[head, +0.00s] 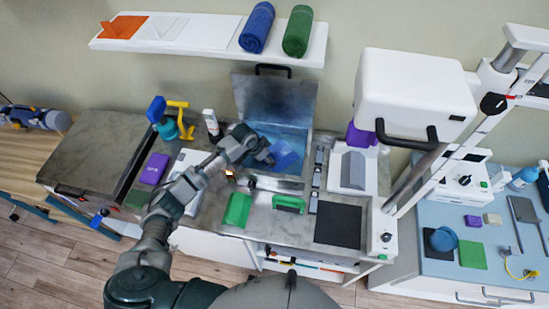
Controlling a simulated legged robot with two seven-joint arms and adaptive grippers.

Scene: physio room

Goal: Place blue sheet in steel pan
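The steel pan (297,133) is an open metal basin with a bluish inside, set in the middle of the counter. Its raised lid (275,95) stands behind it. The blue sheet (289,157) is a thin, darker blue piece, tilted, over or inside the front part of the pan; I cannot tell whether it touches the bottom. My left gripper (268,157) reaches in from the left with its fingertips at the sheet's left edge. The fingers are too small and dark to show whether they grip it. My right gripper is not in view.
A green block (237,210) and a green-handled item (289,203) lie in front of the pan. A white tray (352,170) and a dark pad (338,226) are to the right. A white overhead unit (415,95) hangs at right. A shelf (187,33) is above.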

